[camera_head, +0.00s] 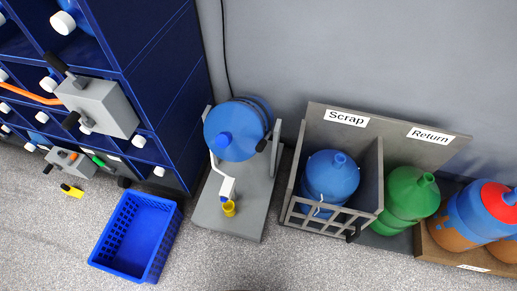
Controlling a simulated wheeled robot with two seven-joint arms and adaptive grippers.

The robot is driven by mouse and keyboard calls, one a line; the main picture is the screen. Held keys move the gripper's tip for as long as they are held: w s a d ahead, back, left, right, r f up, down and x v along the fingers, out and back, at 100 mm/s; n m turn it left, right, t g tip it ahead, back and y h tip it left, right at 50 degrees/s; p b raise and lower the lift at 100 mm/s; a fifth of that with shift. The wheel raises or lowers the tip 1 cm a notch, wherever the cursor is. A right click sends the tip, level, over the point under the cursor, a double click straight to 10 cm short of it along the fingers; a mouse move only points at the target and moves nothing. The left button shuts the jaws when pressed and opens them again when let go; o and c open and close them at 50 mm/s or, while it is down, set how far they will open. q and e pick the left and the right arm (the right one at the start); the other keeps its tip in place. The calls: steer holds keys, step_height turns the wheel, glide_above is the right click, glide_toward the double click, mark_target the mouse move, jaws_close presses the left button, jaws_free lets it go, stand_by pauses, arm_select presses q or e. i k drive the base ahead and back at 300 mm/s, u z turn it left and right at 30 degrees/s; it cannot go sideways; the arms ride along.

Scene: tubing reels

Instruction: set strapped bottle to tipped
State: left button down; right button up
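A blue bottle (231,133) sits in a grey cradle stand (244,192) against the wall, left of the bins. Its neck cap faces toward me and its body extends back and up, so it looks tilted, but I cannot tell the exact angle. I cannot make out a strap. A black knob (262,145) is at the stand's right side. A white bent tube (216,164) runs from the neck area down to a white tap piece (227,188). A small yellow cup (229,209) stands below it on the base. Neither of my grippers is in view.
The Scrap bin (290,196) holds a blue bottle (331,177) behind a low gate. Right of it are a green bottle (408,199) and more bottles. A blue rack (160,70) stands left. An empty blue crate (128,270) is on the floor.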

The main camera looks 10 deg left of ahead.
mark_target(236, 128)
steer(key=z, duration=1.9)
steer(key=i, duration=1.2)
steer(key=u, duration=2.45)
